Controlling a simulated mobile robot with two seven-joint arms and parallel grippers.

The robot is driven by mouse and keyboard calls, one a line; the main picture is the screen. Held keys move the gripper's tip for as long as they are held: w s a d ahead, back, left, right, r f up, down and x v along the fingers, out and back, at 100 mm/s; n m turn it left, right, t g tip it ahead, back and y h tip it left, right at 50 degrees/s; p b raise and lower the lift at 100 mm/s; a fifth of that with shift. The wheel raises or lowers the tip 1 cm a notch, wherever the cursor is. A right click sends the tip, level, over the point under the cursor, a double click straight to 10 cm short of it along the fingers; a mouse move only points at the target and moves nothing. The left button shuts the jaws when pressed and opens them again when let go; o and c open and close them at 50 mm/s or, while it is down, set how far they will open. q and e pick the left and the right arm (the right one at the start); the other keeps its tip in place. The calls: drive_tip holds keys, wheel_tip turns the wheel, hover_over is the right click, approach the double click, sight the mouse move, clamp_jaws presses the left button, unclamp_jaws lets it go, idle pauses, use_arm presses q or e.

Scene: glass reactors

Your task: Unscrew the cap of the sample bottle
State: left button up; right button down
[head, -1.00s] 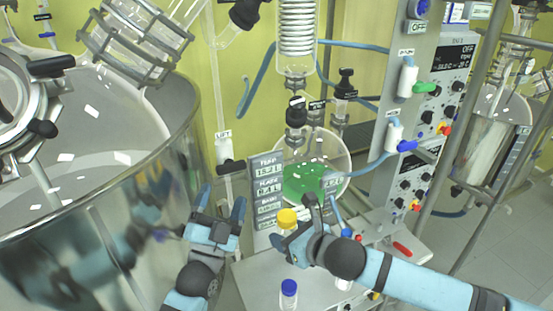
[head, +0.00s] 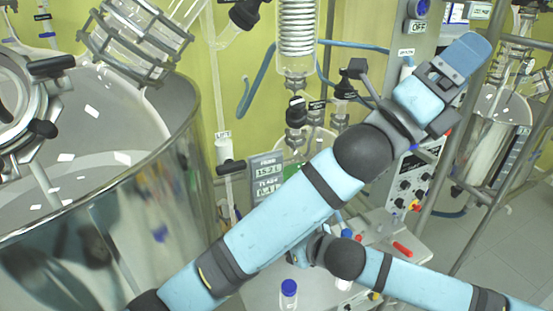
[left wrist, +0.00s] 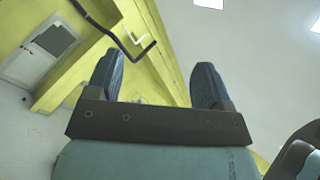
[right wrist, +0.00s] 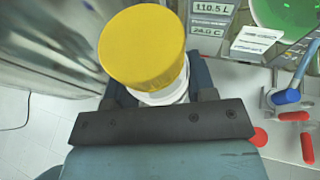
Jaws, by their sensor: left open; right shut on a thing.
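The sample bottle (right wrist: 165,97) has a large yellow cap (right wrist: 142,47) seated on top, seen close in the right wrist view. My right gripper (right wrist: 158,88) is shut around the bottle's clear body below the cap. In the head view my left arm covers the bottle and most of the right gripper. My left gripper (head: 466,58) is raised at the upper right of the head view, well away from the bottle. In the left wrist view its two fingers (left wrist: 158,80) are spread with nothing between them, facing the ceiling and yellow wall.
A blue-capped bottle (head: 289,293) stands on the grey bench at the front. A large steel vessel (head: 110,220) fills the left side. The control panel (head: 408,185) stands behind the arms, and glass reactor parts (head: 296,60) hang at the back centre.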

use_arm(q)
drive_tip(key=s+d+f+m+g+y, duration=0.2)
drive_tip(key=s+d+m+g+y, duration=0.3)
drive_tip(key=s+d+m, duration=0.55)
drive_tip(key=s+d+f+m+g+y, duration=0.1)
drive_tip(key=d+f+m+y, duration=0.15)
drive_tip(key=f, duration=0.25)
drive_tip(key=d+f+m+g+y, duration=0.1)
drive_tip(key=d+f+m, duration=0.2)
drive_tip(key=f+m, duration=0.15)
drive_tip(key=w+a+f+m+g+y, duration=0.1)
drive_tip(key=w+a+f+m+y, duration=0.2)
drive_tip(key=w+a+f+y, duration=0.25)
drive_tip(key=w+a+f+m+g+y, duration=0.1)
drive_tip(key=w+a+f+m+y, duration=0.2)
drive_tip(key=w+a, duration=0.45)
drive_tip(key=w+a+f+n+t+y, duration=0.1)
drive_tip(key=w+a+y, duration=0.4)
drive_tip(key=a, duration=0.7)
drive_tip(key=w+a+f+t+y, duration=0.15)
drive_tip(key=w+a, duration=0.45)
drive_tip(key=a, duration=0.7)
drive_tip(key=shift+g+y, duration=0.25)
drive_tip(key=shift+g, duration=0.1)
drive_tip(key=x, duration=1.1)
drive_tip(key=shift+w+d, duration=0.1)
drive_tip(key=shift+d, duration=0.2)
